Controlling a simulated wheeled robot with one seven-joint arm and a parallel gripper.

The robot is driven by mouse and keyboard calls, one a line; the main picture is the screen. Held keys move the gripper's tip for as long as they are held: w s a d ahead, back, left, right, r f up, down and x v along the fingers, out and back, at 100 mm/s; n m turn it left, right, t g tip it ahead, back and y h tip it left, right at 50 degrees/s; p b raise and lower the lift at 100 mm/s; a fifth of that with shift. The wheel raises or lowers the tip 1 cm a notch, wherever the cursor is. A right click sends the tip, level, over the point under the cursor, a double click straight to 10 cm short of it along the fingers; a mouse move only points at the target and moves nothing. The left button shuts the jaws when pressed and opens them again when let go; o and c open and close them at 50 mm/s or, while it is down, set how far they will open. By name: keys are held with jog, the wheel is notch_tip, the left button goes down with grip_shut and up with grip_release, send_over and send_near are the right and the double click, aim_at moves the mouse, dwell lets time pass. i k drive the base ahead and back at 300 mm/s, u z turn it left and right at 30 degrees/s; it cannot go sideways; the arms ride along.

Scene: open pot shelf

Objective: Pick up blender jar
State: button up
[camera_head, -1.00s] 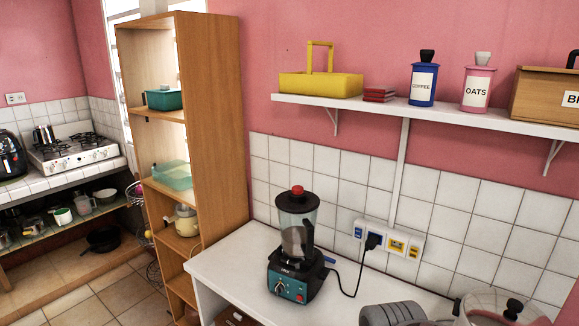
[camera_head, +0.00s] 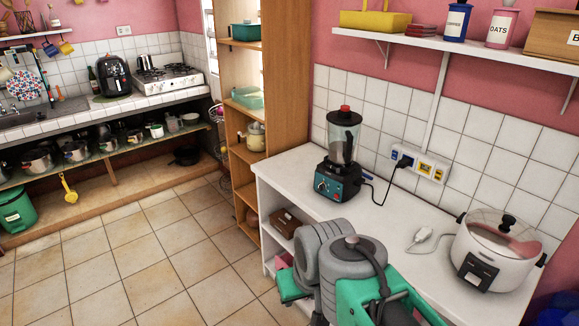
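The blender jar (camera_head: 343,140) is a clear, dark-tinted jar with a red cap. It stands upright on its teal and black blender base (camera_head: 336,186), near the back left of the white counter (camera_head: 392,228). My arm shows at the bottom of the head view, in front of the counter, well short of the blender. Nothing of mine touches the jar. The fingertips of my gripper cannot be made out.
A white rice cooker (camera_head: 485,258) stands at the counter's right, with a loose white plug (camera_head: 424,236) beside it. The blender's black cord runs to a wall socket (camera_head: 404,162). A white wall shelf (camera_head: 400,38) hangs above. A tall wooden shelf (camera_head: 284,75) stands left; the tiled floor is open.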

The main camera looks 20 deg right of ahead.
aim_at(342, 140)
jog(key=u, duration=0.55)
jog(key=i, duration=0.7)
jog(key=u, duration=0.5)
jog(key=i, duration=0.9)
jog(key=z, duration=0.7)
jog(key=i, duration=0.8)
jog(key=z, duration=1)
jog(key=i, duration=0.4)
jog(key=z, duration=0.1)
